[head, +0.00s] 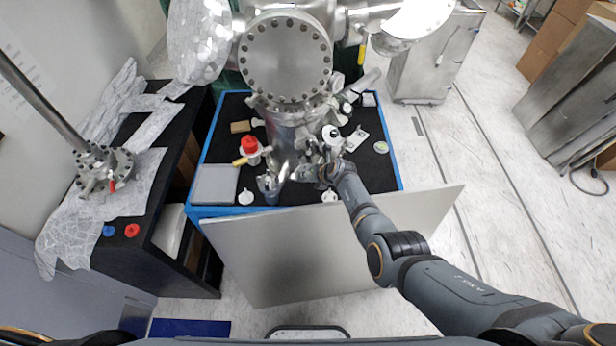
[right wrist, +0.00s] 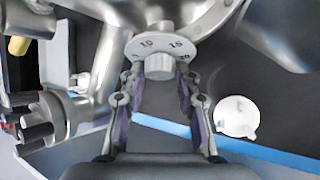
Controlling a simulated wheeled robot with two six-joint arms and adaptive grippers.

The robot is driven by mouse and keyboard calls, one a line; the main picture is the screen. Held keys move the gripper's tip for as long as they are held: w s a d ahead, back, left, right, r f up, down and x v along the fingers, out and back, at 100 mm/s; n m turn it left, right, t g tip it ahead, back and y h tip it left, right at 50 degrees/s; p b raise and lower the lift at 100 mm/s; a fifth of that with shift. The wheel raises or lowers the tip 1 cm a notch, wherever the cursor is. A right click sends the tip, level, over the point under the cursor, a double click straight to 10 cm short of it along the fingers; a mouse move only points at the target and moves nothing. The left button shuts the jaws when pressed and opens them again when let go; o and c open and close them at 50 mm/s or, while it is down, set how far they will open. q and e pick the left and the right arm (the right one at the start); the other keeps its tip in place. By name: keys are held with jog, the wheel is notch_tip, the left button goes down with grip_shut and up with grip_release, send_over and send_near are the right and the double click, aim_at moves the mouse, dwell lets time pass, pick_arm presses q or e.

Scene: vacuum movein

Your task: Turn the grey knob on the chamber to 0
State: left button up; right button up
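The grey knob (right wrist: 160,66) is a short cylinder on a pale round dial plate (right wrist: 150,45) in the right wrist view. Figures that look like 10 and 15 show on the plate; the knob's pointer setting is too small to read. The metal chamber (head: 287,60) stands at the top centre of the head view. My right gripper (head: 322,174) is at the chamber's lower front. In the right wrist view its open fingers (right wrist: 158,88) are on either side of the knob's near end, with visible gaps. My left gripper is not in view.
Metal fittings (right wrist: 58,112) stick out left of the fingers. A white disc (right wrist: 238,116) lies to their right. A red-topped valve (head: 249,146) stands left of the chamber's lower part. A grey panel (head: 300,255) fronts the blue-edged table. A black bench (head: 150,240) stands at left.

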jog(key=o, duration=0.4)
jog(key=shift+c, duration=0.2)
